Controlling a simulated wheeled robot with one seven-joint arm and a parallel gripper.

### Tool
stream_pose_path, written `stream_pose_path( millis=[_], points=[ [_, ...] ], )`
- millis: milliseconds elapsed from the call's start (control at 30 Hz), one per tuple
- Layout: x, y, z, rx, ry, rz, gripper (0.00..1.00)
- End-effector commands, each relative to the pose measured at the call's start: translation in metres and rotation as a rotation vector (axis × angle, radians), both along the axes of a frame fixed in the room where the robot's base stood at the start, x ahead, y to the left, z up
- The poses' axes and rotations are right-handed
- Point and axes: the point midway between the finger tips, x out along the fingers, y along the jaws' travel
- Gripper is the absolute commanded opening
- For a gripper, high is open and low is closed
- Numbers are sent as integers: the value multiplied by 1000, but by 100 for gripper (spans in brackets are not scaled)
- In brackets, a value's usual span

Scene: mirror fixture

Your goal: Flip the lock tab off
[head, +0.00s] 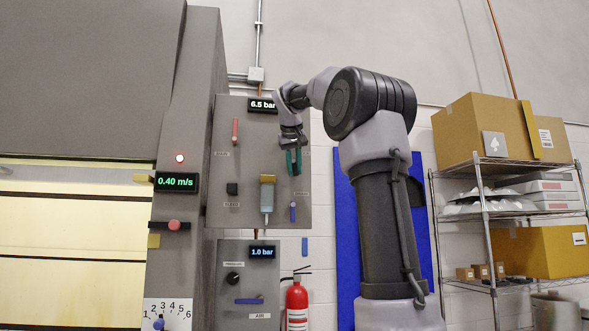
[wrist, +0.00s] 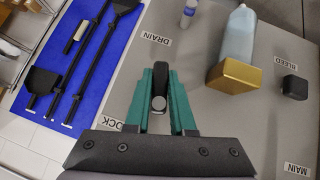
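The lock tab (wrist: 159,88), a small dark lever with a pale rounded end, stands out from the grey panel beside a partly covered label ending in "OCK". My gripper (head: 293,162) has teal fingers and is at the upper right part of the panel in the head view. In the wrist view my gripper (wrist: 160,85) has one finger on each side of the tab. The tab fills the narrow gap between the fingertips, and they look closed on it. The tab is hidden behind the fingers in the head view.
The upper panel (head: 222,215) also carries a red lever (head: 235,131), a black knob (head: 232,188), a brass-topped cylinder (head: 267,195) and a blue-handled valve (head: 292,212). A blue tool board (head: 346,230) is to the right, with a wire shelf (head: 460,163) beyond.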

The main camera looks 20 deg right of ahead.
Motion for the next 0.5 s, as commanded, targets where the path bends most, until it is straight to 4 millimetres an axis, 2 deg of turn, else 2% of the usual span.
stream_pose_path(
  millis=[500],
  points=[
    [1,5,-1,257,-73,-2,0]
  ],
)
